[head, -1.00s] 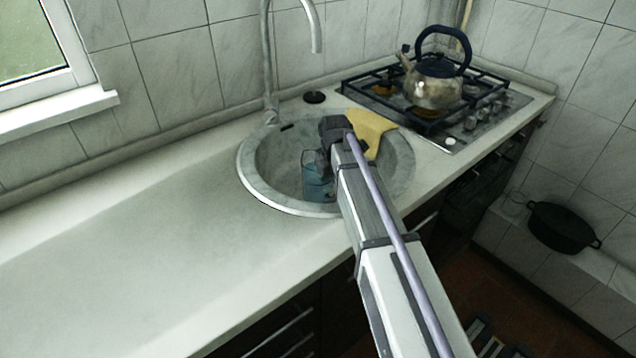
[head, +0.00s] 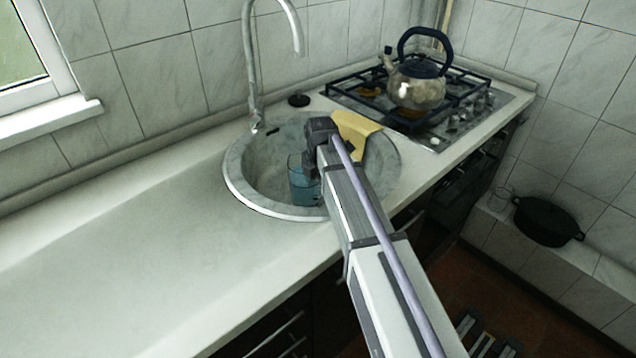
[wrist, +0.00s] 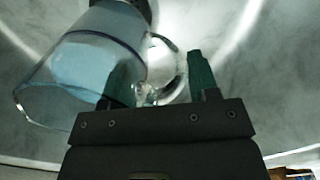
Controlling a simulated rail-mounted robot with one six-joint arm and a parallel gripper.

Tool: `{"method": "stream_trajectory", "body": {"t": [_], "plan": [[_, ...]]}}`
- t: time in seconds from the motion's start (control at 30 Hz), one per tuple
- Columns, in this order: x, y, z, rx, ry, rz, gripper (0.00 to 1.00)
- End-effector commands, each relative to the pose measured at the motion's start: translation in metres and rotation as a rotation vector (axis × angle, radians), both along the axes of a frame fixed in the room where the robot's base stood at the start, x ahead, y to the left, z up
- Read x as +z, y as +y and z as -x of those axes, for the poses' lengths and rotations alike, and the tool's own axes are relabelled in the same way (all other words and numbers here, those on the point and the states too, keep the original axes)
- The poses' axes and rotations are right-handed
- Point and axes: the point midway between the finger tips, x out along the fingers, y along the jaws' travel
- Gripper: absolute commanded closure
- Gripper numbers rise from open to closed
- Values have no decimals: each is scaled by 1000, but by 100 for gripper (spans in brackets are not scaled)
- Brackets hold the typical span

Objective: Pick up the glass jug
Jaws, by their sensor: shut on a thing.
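The glass jug (head: 298,182), clear with pale blue contents, is inside the round sink, left of my gripper (head: 313,166). My arm hides part of it. In the wrist view, the jug's body (wrist: 85,75) lies to the left of the two green fingers, and its clear handle (wrist: 168,75) passes between them. My gripper (wrist: 160,78) is shut on the jug's handle. I cannot tell whether the jug touches the sink floor.
The round sink (head: 236,185) surrounds the jug, with a curved tap (head: 251,70) behind it. A yellow cloth (head: 352,128) hangs over the rim. A kettle (head: 415,85) stands on the stove (head: 440,134). The left counter (head: 130,230) is clear. A black pot (head: 548,222) sits lower right.

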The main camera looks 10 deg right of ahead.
Motion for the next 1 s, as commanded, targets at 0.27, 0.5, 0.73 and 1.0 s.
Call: {"method": "stream_trajectory", "body": {"t": [0.27,0.5,0.73,1.0], "plan": [[28,0,-1,0,-2,-1,100],[57,0,-1,0,-2,-1,100],[82,0,-1,0,-3,-2,100],[94,0,-1,0,-3,-2,100]]}}
